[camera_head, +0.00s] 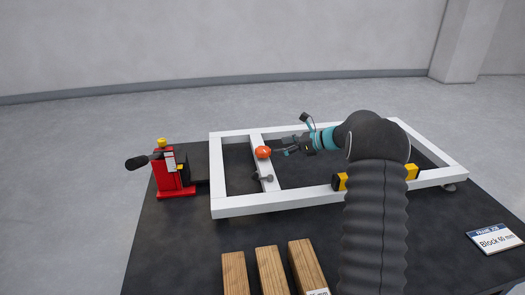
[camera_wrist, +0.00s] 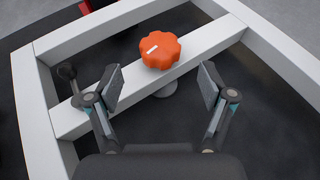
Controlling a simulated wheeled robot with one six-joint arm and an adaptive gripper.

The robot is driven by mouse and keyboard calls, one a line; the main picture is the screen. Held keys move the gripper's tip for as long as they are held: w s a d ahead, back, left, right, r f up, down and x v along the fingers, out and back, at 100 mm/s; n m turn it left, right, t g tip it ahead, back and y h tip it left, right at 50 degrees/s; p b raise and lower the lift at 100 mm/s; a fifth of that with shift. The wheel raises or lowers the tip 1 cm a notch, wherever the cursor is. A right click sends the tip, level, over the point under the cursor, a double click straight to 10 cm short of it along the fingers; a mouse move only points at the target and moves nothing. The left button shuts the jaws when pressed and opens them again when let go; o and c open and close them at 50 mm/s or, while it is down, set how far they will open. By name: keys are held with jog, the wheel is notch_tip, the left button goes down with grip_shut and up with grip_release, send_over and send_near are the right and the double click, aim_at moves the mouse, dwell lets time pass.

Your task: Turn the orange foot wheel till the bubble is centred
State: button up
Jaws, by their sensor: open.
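The orange foot wheel (camera_head: 263,152) is a lobed knob with a small white mark, on the crossbar of the white frame (camera_head: 270,206). In the wrist view the orange foot wheel (camera_wrist: 160,49) sits just ahead of my gripper (camera_wrist: 160,82). The fingers are spread wide, one on each side of the near edge of the wheel, with gaps on both sides. In the head view my gripper (camera_head: 287,149) is just right of the wheel, empty. A yellow-and-black piece (camera_head: 340,182) on the front rail is partly behind my arm; it may be the level. No bubble is visible.
A red tool (camera_head: 173,172) with a black handle is at the table's left. Wooden blocks (camera_head: 270,272) lie in front and a "Block 65 mm" card (camera_head: 495,240) at the right. The dark table (camera_head: 180,250) is bare at front left.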

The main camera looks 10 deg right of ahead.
aim_at(263, 149)
jog(key=x, duration=0.8)
jog(key=shift+w+a, duration=0.1)
jog(key=shift+a, duration=0.1)
jog(key=shift+c, duration=0.2)
jog(key=c, duration=1.1)
jog(key=shift+r, duration=0.1)
